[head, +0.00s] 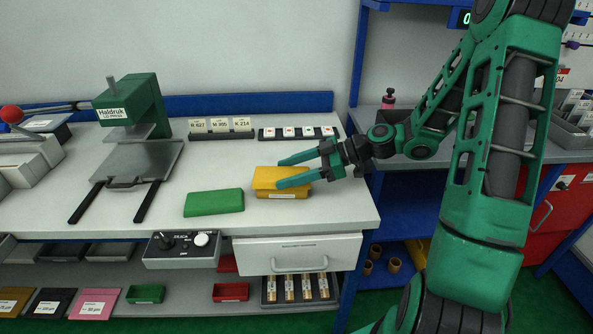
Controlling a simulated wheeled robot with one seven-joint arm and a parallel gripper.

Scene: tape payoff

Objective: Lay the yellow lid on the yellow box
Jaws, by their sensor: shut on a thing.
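The yellow lid (268,174) is between the two green fingers of my gripper (279,174), which reaches in from the right and is shut on it. The yellow box (263,193) stands under the lid on the white bench top, with a pale label low on its front. The lid lies over the box, level as far as I can see. The fingers hide part of the lid, and I cannot tell whether it touches the box rim all round.
A green closed-looking box (214,203) lies just left of the yellow box. Card racks (297,133) stand behind, and a green press (134,108) stands at the left. A grey control box (182,249) and a drawer (297,253) are at the bench's front edge.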

